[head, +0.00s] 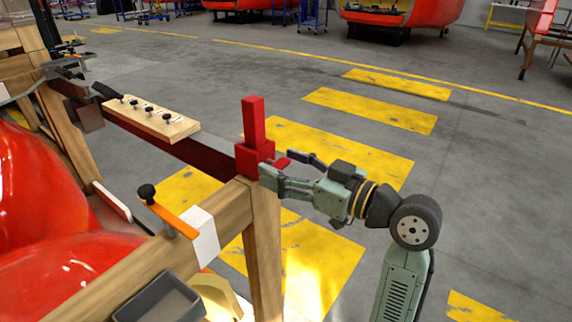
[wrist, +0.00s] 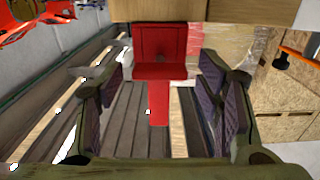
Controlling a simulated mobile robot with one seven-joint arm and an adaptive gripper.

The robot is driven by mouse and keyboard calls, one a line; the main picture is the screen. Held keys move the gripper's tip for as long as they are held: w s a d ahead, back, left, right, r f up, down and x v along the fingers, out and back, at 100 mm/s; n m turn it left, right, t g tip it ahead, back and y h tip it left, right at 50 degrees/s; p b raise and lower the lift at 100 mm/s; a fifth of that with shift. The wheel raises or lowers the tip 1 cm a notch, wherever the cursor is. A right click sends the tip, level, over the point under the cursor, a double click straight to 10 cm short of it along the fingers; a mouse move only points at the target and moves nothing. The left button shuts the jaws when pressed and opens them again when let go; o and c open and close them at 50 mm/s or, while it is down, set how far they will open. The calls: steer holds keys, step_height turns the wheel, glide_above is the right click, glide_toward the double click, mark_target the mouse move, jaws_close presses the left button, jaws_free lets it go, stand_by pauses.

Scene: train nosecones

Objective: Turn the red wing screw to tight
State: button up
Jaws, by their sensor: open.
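The red wing screw (head: 282,163) sticks out of a red clamp block (head: 254,158) with a tall square post, at the end of the beam. My gripper (head: 277,170) is open, level with the screw and facing it from the right. Its fingers lie to either side of the screw, apart from it. How tight the screw is cannot be told.
A wooden post and rail (head: 225,200) stand just below the clamp, with an orange bar clamp (head: 170,217) on the rail. A wooden board with black knobs (head: 150,118) lies along the beam. Open floor lies to the right.

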steer(key=shift+c, duration=0.4)
steer(key=c, duration=1.1)
steer(key=shift+m, duration=0.3)
steer(key=m+p, duration=0.3)
steer(key=m, duration=0.1)
steer(key=shift+r, duration=0.15)
steer(key=m+p, duration=0.4)
steer(key=m, duration=0.1)
steer(key=shift+w, duration=0.1)
steer(key=m+p, duration=0.4)
steer(key=shift+d+f+m+p, duration=0.1)
steer(key=shift+m+p, duration=0.15)
steer(key=shift+m, duration=0.45)
steer(key=shift+a+f+m+p, duration=0.1)
steer(key=shift+f+m+p, duration=0.1)
steer(key=shift+m, duration=0.5)
steer(key=shift+d+f+m+p, duration=0.1)
steer(key=shift+m+p, duration=0.15)
steer(key=shift+m, duration=0.45)
